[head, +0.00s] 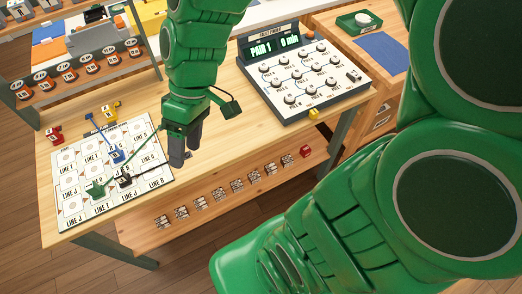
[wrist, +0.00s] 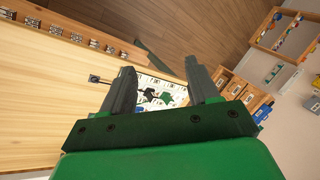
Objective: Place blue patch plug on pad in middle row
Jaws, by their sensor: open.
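The white pad sheet (head: 75,213) with a grid of LINE labels lies on the left of the wooden table in the head view. The blue patch plug (head: 116,154) is on the sheet's upper middle part, with a blue cord running to the upper left. I cannot tell exactly which pad it is on. My gripper (head: 184,155) points down just right of the sheet, open with nothing between its fingers. In the wrist view my gripper (wrist: 160,85) has its fingers apart, with part of the sheet (wrist: 180,92) visible beyond them.
Green (head: 97,189) and black (head: 124,179) plugs are on the sheet's near part. Yellow (head: 109,112) and red (head: 55,136) plugs are near its far edge. A pair-display console (head: 312,104) stands at the right. Bare tabletop (head: 225,145) lies between.

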